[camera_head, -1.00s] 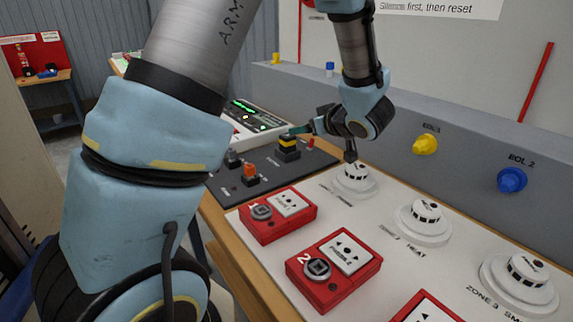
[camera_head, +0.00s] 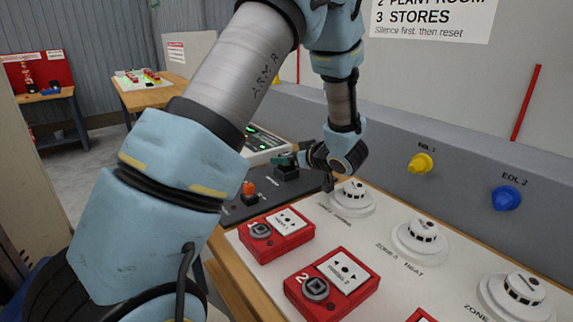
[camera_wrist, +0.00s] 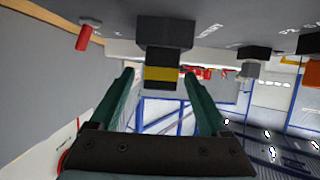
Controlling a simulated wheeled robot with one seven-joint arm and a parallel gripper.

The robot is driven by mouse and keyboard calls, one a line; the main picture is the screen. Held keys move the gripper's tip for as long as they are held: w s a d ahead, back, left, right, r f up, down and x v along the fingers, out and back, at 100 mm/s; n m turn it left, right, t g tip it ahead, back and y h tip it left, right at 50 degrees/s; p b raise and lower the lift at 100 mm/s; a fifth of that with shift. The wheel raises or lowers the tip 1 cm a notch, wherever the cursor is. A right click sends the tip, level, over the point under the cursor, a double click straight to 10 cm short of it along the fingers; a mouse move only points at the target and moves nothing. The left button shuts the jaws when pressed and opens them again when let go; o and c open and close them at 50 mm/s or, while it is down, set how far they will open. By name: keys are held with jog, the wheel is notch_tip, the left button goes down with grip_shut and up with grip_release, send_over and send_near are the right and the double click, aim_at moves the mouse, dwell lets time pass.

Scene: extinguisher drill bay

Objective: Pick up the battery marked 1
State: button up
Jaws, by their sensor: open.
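In the wrist view a black block with a yellow band (camera_wrist: 162,73), likely a battery, sits in a dark holder (camera_wrist: 165,32); no number is readable on it. My gripper (camera_wrist: 158,78) has its two green fingers apart, one on each side of the block near the fingertips; whether they touch it is unclear. In the head view my gripper (camera_head: 282,159) is at the dark panel's far end, over the black holder (camera_head: 286,174), and hides the yellow band. An orange-topped block (camera_head: 249,188) stands in another holder nearer me.
Red call points (camera_head: 277,234) and white detectors (camera_head: 352,198) stand on the pale board in front. A lit console (camera_head: 262,146) lies behind my gripper. Yellow (camera_head: 420,163) and blue (camera_head: 506,198) knobs stick out of the grey ledge. In the wrist view a red cylinder (camera_wrist: 83,38) stands nearby.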

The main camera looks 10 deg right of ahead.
jog(key=shift+w+a+f, duration=0.2)
jog(key=shift+w+a, duration=0.05)
jog(key=shift+w, duration=0.2)
grip_shut()
dwell(0.3)
